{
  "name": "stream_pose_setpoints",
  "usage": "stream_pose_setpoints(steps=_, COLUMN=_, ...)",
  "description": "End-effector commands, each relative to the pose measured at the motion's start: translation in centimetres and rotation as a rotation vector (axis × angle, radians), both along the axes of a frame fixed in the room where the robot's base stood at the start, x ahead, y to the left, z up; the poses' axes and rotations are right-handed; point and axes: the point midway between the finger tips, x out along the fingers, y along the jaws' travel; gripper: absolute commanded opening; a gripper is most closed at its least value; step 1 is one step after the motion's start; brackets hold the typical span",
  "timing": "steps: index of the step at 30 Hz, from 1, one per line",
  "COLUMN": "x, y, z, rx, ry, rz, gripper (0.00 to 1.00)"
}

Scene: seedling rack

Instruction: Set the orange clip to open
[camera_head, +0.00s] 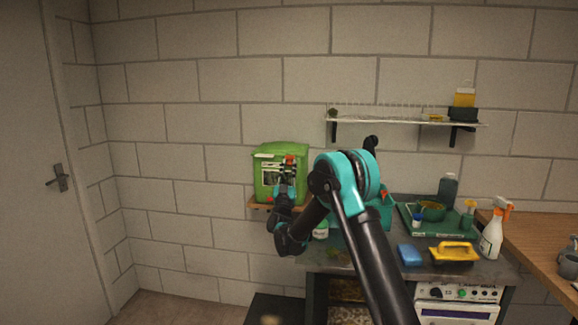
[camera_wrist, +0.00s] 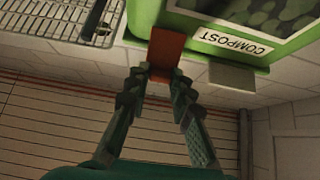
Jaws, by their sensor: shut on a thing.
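The orange clip (camera_wrist: 166,50) sits on the front of a green compost bin (camera_wrist: 215,48). In the wrist view my gripper (camera_wrist: 161,76) has both fingertips closed on the clip's lower end, and they hide part of it. In the head view the clip (camera_head: 289,159) is a small orange patch on the bin (camera_head: 263,158), which stands on a wooden wall shelf (camera_head: 258,206). My gripper (camera_head: 287,171) reaches up to the clip there. The exact angle of the clip is hard to tell.
A wire rack (camera_wrist: 75,18) is near the bin in the wrist view. To the right, a counter holds a green tray (camera_head: 450,226), a blue sponge (camera_head: 409,254), a yellow-handled float (camera_head: 455,251) and a spray bottle (camera_head: 493,235). A wall shelf (camera_head: 400,121) is above.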

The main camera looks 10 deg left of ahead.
Motion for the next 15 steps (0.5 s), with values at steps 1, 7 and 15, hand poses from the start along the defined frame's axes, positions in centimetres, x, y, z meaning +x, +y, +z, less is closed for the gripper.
stream_pose_setpoints(steps=1, x=0.04, y=0.00, z=-0.23, rx=-0.001, ry=-0.020, rz=-0.001, gripper=0.00)
stream_pose_setpoints(steps=7, x=-0.07, y=0.03, z=-0.52, rx=-0.003, ry=-0.079, rz=-0.001, gripper=0.00)
stream_pose_setpoints(steps=15, x=-0.13, y=0.05, z=-0.59, rx=-0.004, ry=-0.099, rz=0.001, gripper=0.00)
